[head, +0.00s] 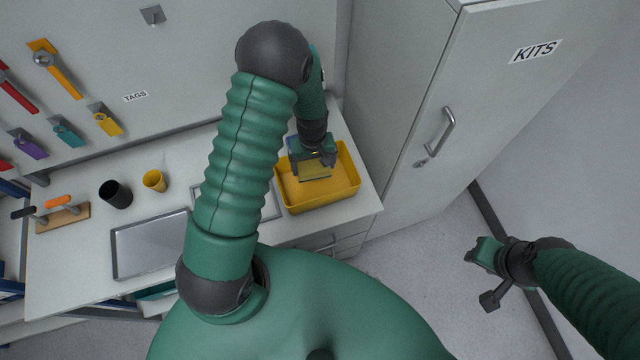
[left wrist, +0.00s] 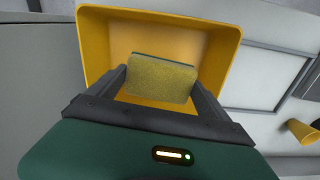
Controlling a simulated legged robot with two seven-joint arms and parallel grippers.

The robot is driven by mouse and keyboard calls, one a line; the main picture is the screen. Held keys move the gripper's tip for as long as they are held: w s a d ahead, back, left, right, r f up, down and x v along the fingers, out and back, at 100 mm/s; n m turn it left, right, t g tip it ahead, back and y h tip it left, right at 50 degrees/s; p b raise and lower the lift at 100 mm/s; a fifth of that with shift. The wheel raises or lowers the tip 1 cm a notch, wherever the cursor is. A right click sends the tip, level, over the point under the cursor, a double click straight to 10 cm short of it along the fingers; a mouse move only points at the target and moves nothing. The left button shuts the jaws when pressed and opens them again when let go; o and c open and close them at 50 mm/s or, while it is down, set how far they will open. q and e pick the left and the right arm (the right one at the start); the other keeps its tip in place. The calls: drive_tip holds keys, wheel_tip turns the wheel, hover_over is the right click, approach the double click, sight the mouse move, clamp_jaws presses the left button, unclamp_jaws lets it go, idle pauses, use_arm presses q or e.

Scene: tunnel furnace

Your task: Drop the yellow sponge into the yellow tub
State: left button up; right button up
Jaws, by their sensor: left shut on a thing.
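The yellow tub (head: 345,190) stands at the right end of the counter. It fills much of the left wrist view (left wrist: 231,42). My left gripper (head: 315,165) is over the tub and shut on the yellow sponge (left wrist: 160,79), which has a dark green backing along one edge. The sponge also shows in the head view (head: 316,173), inside the tub's outline. I cannot tell how high it is above the tub floor. My right gripper (head: 478,265) hangs over the floor at the right, away from the counter; I cannot tell its jaw state.
A grey metal tray (head: 150,246), a black cup (head: 116,194) and a yellow cup (head: 154,180) are on the counter. Another tray lies partly behind my left arm. A tall grey cabinet (head: 415,100) marked KITS stands right beside the counter. Tags hang on the wall panel.

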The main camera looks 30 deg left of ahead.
use_arm(q)
drive_tip(key=shift+w+f, duration=0.1)
drive_tip(key=shift+f, duration=0.1)
drive_tip(key=shift+a, duration=0.35)
drive_tip(key=o, duration=0.9)
drive_tip(key=shift+a, duration=0.25)
drive_tip(key=shift+o, duration=0.2)
drive_tip(key=shift+a+f, duration=0.1)
drive_tip(key=shift+a, duration=0.2)
drive_tip(key=shift+d+r, duration=0.25)
drive_tip(key=shift+r, duration=0.05)
drive_tip(key=r, duration=0.2)
drive_tip(key=r+b, duration=0.1)
drive_tip(key=r, duration=0.2)
drive_tip(key=shift+w+d+r, duration=0.1)
drive_tip(key=shift+d+r, duration=0.15)
drive_tip(key=shift+r, duration=0.15)
wheel_tip(320, 180, up, 10)
drive_tip(key=a+b, duration=0.1)
drive_tip(key=b, duration=0.1)
drive_tip(key=shift+a+r, duration=0.15)
use_arm(e)
drive_tip(key=f, duration=0.1)
drive_tip(key=a+f, duration=0.1)
drive_tip(key=f, duration=0.1)
drive_tip(key=shift+a, duration=0.1)
